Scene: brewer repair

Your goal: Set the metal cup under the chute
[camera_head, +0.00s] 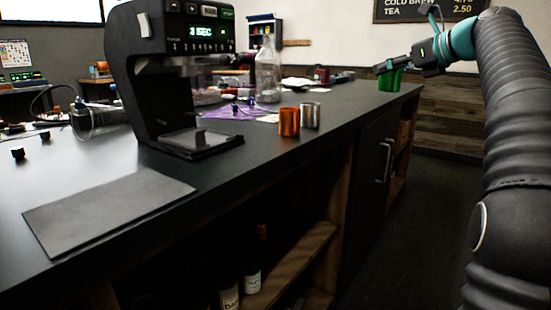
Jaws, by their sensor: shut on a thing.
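A silver metal cup (310,115) stands upright on the dark counter, right beside a copper-coloured cup (288,122). The black machine (152,90) with a green lit display stands to their left. Its open bay has a low tray (205,143) at the bottom; the chute cannot be clearly made out in the shaded bay. My gripper (390,72) is at the far right end of the counter, shut on a green cup (390,82). It is well apart from the metal cup and the machine.
A dark flat mat (108,208) lies at the front left of the counter (262,160). A clear bottle (267,70) and a purple cloth (232,112) are behind the cups. The counter right of the cups is mostly clear. Bottles (252,278) stand on the shelf below.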

